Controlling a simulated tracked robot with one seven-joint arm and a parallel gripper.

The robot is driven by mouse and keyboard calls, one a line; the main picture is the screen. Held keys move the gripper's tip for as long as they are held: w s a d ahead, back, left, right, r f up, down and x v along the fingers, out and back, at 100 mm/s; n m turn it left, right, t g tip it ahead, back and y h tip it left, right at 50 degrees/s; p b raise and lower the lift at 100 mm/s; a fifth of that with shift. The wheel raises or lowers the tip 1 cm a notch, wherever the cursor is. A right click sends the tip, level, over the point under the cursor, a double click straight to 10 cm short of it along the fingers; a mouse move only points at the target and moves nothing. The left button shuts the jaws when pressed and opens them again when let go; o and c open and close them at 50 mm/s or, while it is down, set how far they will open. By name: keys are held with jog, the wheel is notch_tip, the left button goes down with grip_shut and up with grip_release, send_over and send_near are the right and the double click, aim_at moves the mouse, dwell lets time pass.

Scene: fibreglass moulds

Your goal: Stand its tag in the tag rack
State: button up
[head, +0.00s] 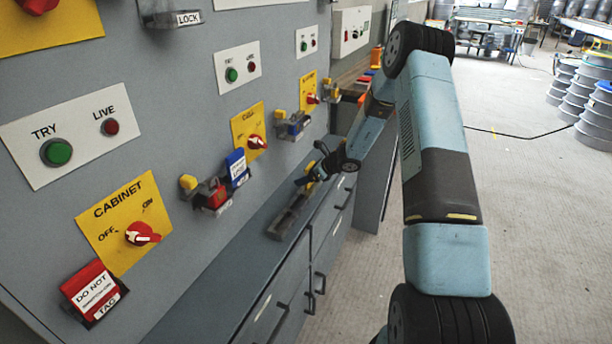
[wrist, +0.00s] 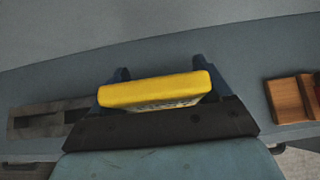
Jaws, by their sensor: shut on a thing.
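A yellow tag (wrist: 150,90) with a pale printed lower face spans between the two dark fingers of my gripper (wrist: 158,80), which is shut on it, in the wrist view. In the head view my gripper (head: 310,178) is above the grey shelf, and a little yellow of the tag (head: 319,172) shows at it. A long grey slotted piece, seemingly the tag rack (head: 284,222), lies on the shelf just below and nearer than my gripper. It also seems to show at the left of the wrist view (wrist: 38,122). The tag looks apart from it. Its slots are too small to read.
The grey panel rises left of the shelf (head: 232,262), with a yellow CABINET switch plate (head: 118,222), a red tag (head: 93,292), and a blue tag (head: 237,167) projecting. Drawers are below. A wooden block (wrist: 288,101) stands right in the wrist view. Open floor lies right.

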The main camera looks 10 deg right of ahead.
jog(key=shift+f, duration=0.9)
jog(key=o, duration=1)
jog(key=shift+s+f, duration=0.1)
jog(key=shift+o, duration=0.2)
jog(key=v, duration=1.3)
jog(key=shift+d+r, duration=0.3)
